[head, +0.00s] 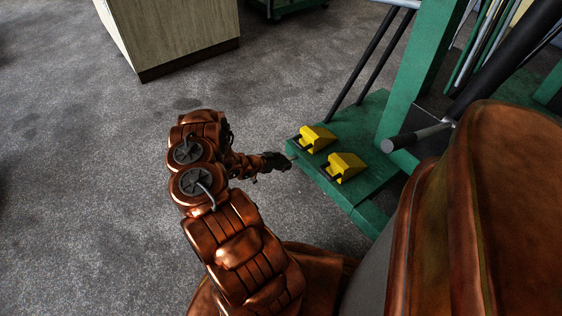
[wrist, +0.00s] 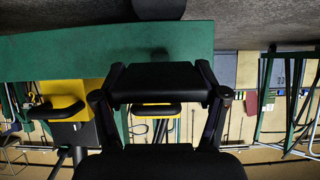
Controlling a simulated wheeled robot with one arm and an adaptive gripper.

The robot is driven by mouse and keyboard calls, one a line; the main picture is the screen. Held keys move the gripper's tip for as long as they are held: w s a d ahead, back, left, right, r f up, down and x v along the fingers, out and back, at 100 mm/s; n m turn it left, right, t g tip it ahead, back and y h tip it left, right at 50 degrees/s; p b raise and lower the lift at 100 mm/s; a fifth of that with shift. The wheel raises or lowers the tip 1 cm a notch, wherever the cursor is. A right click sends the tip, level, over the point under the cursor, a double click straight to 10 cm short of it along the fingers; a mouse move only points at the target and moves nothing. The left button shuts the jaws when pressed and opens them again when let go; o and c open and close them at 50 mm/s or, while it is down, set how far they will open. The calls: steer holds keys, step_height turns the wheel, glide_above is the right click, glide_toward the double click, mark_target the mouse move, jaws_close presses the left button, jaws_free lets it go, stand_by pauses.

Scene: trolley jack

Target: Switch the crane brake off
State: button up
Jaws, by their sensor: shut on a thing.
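Two yellow wedge-shaped blocks with black bar handles stand on the green base of the jack. The far block (head: 318,137) and the near block (head: 345,167) show in the head view. I cannot tell which part is the brake. In the wrist view one yellow block (wrist: 62,98) is at the left, and the other (wrist: 150,90) is mostly hidden behind my fingers. My gripper (head: 288,162) is at the left edge of the green base, close to both handles in the picture. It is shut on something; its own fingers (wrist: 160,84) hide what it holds.
The green base (head: 368,185) carries a green post (head: 425,70) and dark slanted rods (head: 375,55). A dark bar with a grey end (head: 418,136) juts out at the right. A wooden cabinet (head: 178,35) stands at the back left. The grey floor at left is clear.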

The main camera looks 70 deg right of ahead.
steer(key=shift+d+r, duration=0.1)
steer(key=shift+r, duration=0.05)
stand_by(0.3)
steer(key=o, duration=1.7)
steer(key=v, duration=1.2)
